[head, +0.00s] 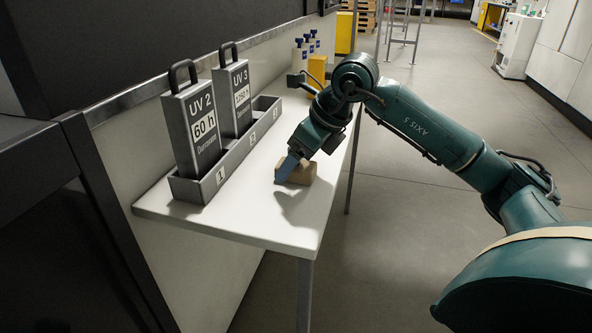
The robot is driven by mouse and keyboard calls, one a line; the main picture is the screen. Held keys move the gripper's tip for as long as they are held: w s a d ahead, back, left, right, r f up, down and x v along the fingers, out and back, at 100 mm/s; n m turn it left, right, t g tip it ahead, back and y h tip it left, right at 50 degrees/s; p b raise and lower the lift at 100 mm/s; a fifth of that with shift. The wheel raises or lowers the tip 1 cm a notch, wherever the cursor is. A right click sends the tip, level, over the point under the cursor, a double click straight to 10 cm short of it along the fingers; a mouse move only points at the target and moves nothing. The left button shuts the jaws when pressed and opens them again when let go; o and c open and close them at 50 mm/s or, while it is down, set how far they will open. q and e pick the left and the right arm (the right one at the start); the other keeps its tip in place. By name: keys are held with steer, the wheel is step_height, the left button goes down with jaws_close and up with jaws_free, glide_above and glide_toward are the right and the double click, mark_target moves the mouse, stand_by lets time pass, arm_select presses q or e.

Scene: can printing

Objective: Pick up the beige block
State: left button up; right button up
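The beige block (304,174) sits on the white table (262,212), right of the grey rack. My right arm comes in from the right, and its gripper (289,166) points down at the block. One blue-grey finger covers the block's left part. The other finger is hidden, so I cannot tell whether the gripper is open or shut on the block. My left gripper is not in view.
The grey numbered rack (203,190) holds two dark cases, UV 2 (193,127) and UV 3 (234,97); its slot 3 looks empty. White bottles (300,53) and a yellow container (317,70) stand at the table's back. The front of the table is clear.

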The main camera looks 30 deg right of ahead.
steer(key=shift+w+a+f, duration=0.1)
steer(key=shift+w+f, duration=0.1)
steer(key=shift+f, duration=0.2)
steer(key=shift+c, duration=0.5)
steer(key=c, duration=1.1)
